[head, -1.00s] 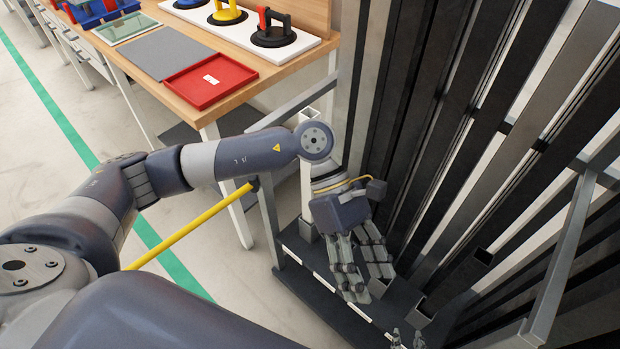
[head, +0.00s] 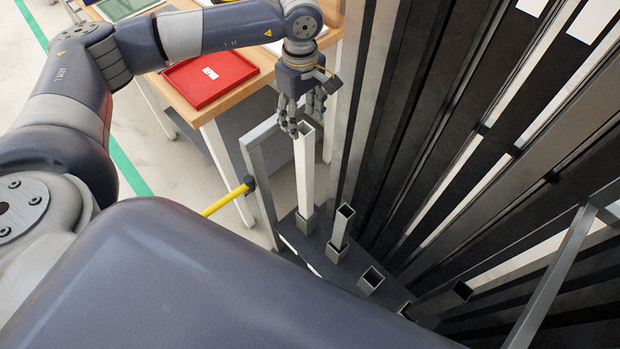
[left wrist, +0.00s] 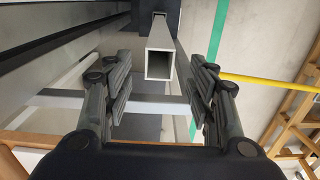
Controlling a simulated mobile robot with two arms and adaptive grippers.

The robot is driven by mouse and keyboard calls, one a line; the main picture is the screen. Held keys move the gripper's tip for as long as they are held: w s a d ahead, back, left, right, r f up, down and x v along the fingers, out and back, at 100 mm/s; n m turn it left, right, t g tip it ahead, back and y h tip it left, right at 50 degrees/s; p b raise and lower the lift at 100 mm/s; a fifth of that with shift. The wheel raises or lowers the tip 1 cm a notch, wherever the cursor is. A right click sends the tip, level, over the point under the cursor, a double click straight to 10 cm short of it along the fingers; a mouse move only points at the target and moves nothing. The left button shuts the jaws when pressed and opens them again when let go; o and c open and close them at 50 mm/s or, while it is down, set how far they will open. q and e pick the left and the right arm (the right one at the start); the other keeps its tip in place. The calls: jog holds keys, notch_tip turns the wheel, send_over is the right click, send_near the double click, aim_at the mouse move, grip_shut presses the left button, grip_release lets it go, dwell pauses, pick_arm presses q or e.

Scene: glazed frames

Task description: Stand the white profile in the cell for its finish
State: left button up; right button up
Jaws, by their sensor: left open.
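The white profile (head: 305,172) is a hollow square tube. It stands upright with its foot in a grey cell (head: 306,219) at the left end of the dark rack base. My left gripper (head: 307,118) is open at the profile's top end. In the left wrist view the profile's open square end (left wrist: 159,64) shows between the two spread finger groups of the left gripper (left wrist: 158,88), with gaps on both sides. A shorter, greyer tube (head: 342,228) stands in the cell to the right. My right gripper is not in view.
Empty-looking cells (head: 371,279) continue to the right along the base. Long dark and grey profiles (head: 400,110) lean close on the right. A grey rack post (head: 262,190) and yellow bar (head: 228,198) are on the left. A wooden table with a red tray (head: 208,75) stands behind.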

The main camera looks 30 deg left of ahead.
aim_at(302, 135)
pick_arm(q)
jog(key=shift+s+f, duration=0.35)
jog(key=shift+f, duration=0.5)
notch_tip(302, 135, down, 4)
jog(key=shift+w+f+p, duration=0.15)
jog(key=shift+f+p, duration=0.1)
jog(key=shift+p, duration=0.4)
jog(key=f+p, duration=0.1)
jog(key=f, duration=0.1)
jog(key=f+p, duration=0.2)
jog(key=shift+w+d+f, duration=0.1)
jog(key=shift+d+f, duration=0.1)
jog(key=shift+f, duration=0.1)
jog(key=shift+w+f, duration=0.1)
jog(key=shift+f, duration=0.35)
jog(key=shift+r, duration=0.1)
grip_shut()
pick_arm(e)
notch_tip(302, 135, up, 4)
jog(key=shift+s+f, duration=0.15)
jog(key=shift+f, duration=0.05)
